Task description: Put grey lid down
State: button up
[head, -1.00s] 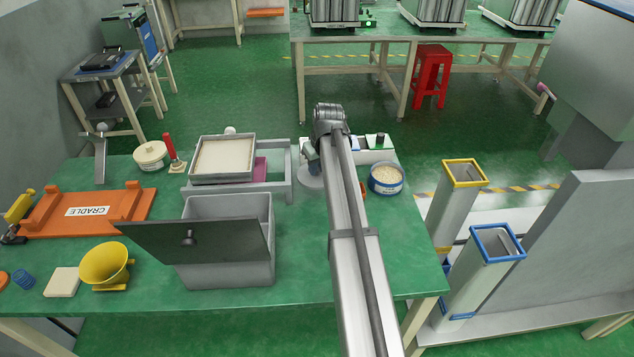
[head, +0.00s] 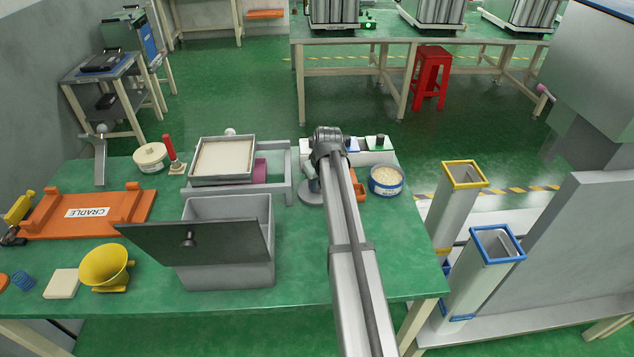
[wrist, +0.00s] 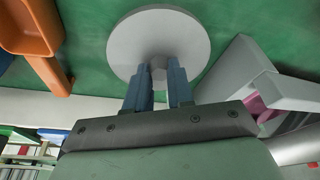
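The grey lid (wrist: 122,42) is a flat round disc with a small knob. In the wrist view my gripper (wrist: 159,72) has its two blue fingers on either side of the knob, seemingly closed on it. In the head view the lid (head: 311,193) shows left of my arm, low over the green bench, right of the grey tray frame. It looks level. My arm hides its right part, and I cannot tell whether its underside touches the bench.
An orange scoop (wrist: 28,28) lies close to the lid. The grey frame (head: 282,181) with a square sieve (head: 223,160) stands left. A bowl of pale grains (head: 386,180) is to the right. An open grey bin (head: 228,272) stands in front.

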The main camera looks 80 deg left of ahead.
jog(key=o, duration=0.4)
jog(key=v, duration=1.2)
jog(key=shift+r, duration=0.2)
